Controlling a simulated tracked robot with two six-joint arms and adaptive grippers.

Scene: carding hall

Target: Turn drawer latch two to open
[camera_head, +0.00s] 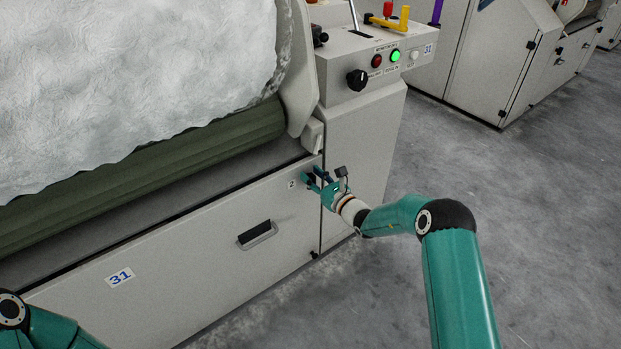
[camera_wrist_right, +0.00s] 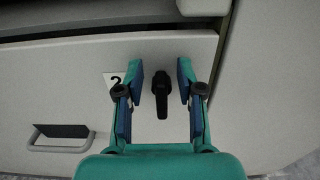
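Drawer latch two is a small black handle (camera_wrist_right: 161,88) on the pale drawer front, beside a white label with a 2 (camera_wrist_right: 113,82). In the right wrist view the latch hangs roughly upright between my fingers, with a gap on each side. My right gripper (camera_wrist_right: 161,85) is open around or just in front of the latch; I cannot tell the depth. In the head view my right gripper (camera_head: 312,180) is at the drawer's upper right corner and hides the latch. The label shows there too (camera_head: 291,184). My left gripper is out of view.
A control panel (camera_head: 385,55) with knob and buttons stands above right. Grey floor (camera_head: 540,210) is clear at right.

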